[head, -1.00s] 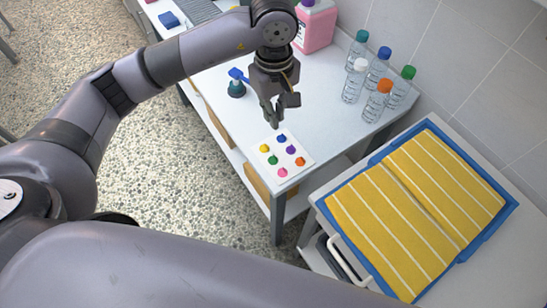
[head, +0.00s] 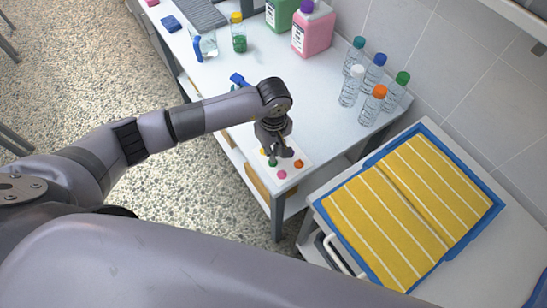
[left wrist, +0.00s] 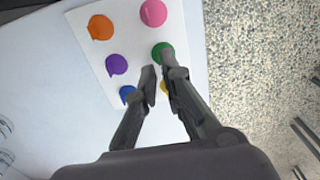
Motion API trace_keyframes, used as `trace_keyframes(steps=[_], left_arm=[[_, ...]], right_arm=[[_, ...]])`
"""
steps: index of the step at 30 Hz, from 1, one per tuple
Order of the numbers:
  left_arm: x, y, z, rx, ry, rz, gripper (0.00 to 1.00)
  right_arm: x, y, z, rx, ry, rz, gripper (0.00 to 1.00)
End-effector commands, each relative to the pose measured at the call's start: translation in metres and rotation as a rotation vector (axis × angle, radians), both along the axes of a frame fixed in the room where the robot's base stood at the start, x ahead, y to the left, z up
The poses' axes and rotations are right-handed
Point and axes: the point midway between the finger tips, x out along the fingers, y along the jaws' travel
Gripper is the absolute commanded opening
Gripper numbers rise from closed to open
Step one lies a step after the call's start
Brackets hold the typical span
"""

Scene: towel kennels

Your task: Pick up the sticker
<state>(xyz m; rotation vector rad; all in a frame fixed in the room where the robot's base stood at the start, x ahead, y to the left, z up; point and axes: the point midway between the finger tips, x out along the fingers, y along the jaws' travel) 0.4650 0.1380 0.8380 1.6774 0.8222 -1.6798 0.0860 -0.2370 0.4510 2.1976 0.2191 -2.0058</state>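A white sheet (head: 290,177) of round coloured stickers lies on the table near its front corner. In the left wrist view the sheet (left wrist: 195,25) carries orange (left wrist: 100,27), pink (left wrist: 153,12), purple (left wrist: 116,64), green (left wrist: 161,50), blue (left wrist: 127,92) and yellow (left wrist: 164,87) stickers. My left gripper (head: 274,156) points down over the sheet. In the left wrist view its fingertips (left wrist: 159,68) are a narrow gap apart, beside the green sticker and partly over the yellow one. Nothing shows between them. I cannot tell whether they touch the sheet. My right gripper is out of view.
Several capped bottles (head: 370,105) stand behind the sheet by the wall. A pink jug (head: 313,30), a green-filled bottle (head: 239,38) and a blue-topped item (head: 238,79) are farther back. A blue tray (head: 494,208) with yellow striped towels (head: 400,200) sits to the right.

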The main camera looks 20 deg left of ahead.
Motion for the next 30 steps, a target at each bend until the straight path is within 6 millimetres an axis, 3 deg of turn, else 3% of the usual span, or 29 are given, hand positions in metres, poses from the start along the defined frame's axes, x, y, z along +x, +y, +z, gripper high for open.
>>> trace_keyframes(steps=[7, 13, 17, 30], left_arm=[[0.000, 0.000, -0.022, -0.001, -0.001, -0.001, 0.08], [0.000, 0.000, -0.023, -0.001, -0.002, -0.001, 0.08], [0.000, 0.000, -0.023, -0.001, -0.001, -0.001, 0.00], [0.001, 0.000, -0.022, -0.001, -0.002, -0.001, 0.00]], right_arm=[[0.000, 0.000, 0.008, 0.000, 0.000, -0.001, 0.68], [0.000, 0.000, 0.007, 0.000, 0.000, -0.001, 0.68], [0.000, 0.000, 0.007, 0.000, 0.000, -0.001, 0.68], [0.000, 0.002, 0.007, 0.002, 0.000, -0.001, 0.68]])
